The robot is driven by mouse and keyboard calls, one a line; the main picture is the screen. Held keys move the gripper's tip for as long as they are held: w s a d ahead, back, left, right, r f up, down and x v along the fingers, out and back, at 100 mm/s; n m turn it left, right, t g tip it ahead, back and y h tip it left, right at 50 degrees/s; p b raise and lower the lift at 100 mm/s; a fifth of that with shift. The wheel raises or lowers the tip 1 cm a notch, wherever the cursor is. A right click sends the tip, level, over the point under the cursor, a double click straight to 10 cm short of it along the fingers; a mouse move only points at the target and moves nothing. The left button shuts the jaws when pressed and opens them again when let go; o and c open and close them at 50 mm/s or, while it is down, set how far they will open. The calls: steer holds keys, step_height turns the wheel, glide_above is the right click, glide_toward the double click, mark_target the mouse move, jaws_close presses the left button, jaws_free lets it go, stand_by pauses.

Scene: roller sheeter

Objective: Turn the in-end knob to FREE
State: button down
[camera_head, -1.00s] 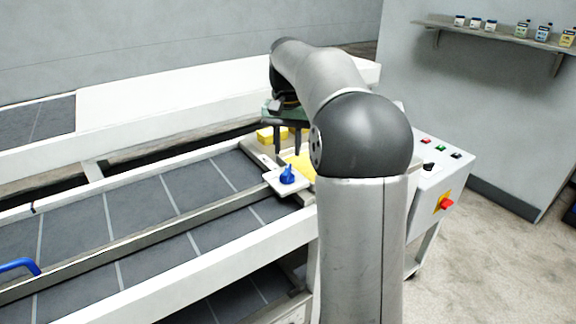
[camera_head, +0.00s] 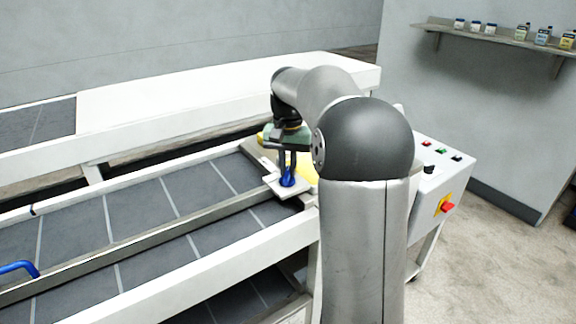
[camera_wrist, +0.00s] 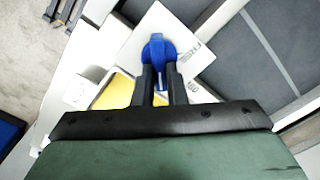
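The blue knob (camera_head: 288,178) sits on a small white plate (camera_head: 290,191) across the sheeter's rail. In the wrist view the knob (camera_wrist: 158,48) has a round head and a narrow grip that points back towards my gripper. The word FREE is printed on the plate (camera_wrist: 188,62) to the right of the knob; another label by the right finger is partly hidden. My gripper (camera_head: 287,168) is down at the knob, and its two dark fingers (camera_wrist: 160,80) stand on either side of the narrow grip. Whether they press on it is not clear.
A grey slatted conveyor (camera_head: 135,215) runs left from the knob, with a blue handle (camera_head: 18,268) at far left. Yellow material (camera_wrist: 115,92) lies beside the plate. A control box (camera_head: 438,180) with buttons and a red switch (camera_head: 448,207) stands right of my arm.

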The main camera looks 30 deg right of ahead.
steer(key=shift+r+n, duration=0.1)
steer(key=shift+n, duration=0.2)
steer(key=n+p, duration=0.2)
steer(key=n, duration=0.1)
steer(key=shift+w+a, duration=0.1)
steer(key=shift+a, duration=0.05)
steer(key=n+p, duration=0.1)
steer(key=n, duration=0.4)
steer(key=shift+a+p, duration=0.2)
steer(key=shift+p, duration=0.1)
steer(key=n+p, duration=0.1)
steer(key=n, duration=0.3)
steer(key=shift+a, duration=0.2)
steer(key=n+p, duration=0.1)
steer(key=n, duration=0.4)
steer(key=shift+a, duration=0.15)
steer(key=shift+n, duration=0.3)
steer(key=c, duration=1.5)
jaws_free()
steer(key=shift+o, duration=0.2)
